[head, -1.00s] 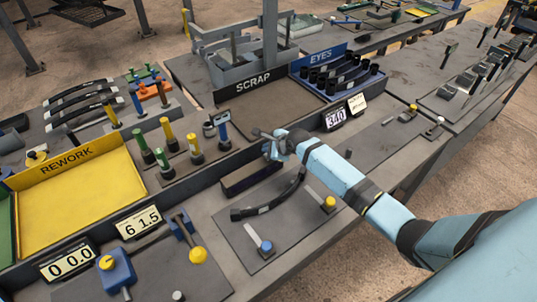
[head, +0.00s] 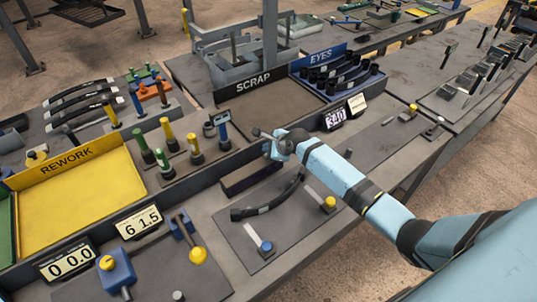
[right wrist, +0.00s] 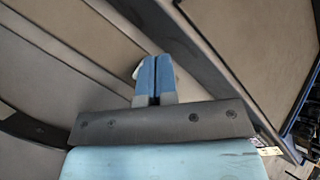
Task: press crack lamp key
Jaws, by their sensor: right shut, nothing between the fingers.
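My right gripper (head: 268,142) reaches in from the right in the head view, over the bench near a low dark box (head: 250,180). Its fingers are shut with nothing between them; the blue fingertips (right wrist: 155,68) press together in the right wrist view. No part is clearly marked as the crack lamp key, and I cannot tell which it is. A pale thing shows partly behind the fingertips in the wrist view. A black curved leaf (head: 268,207) lies on a grey plate with a blue-knobbed lever (head: 266,245) and a yellow-knobbed lever (head: 329,203). My left gripper is out of view.
The yellow REWORK tray (head: 75,200) is at left. The SCRAP bin (head: 265,98) and blue EYES tray (head: 322,55) are behind.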

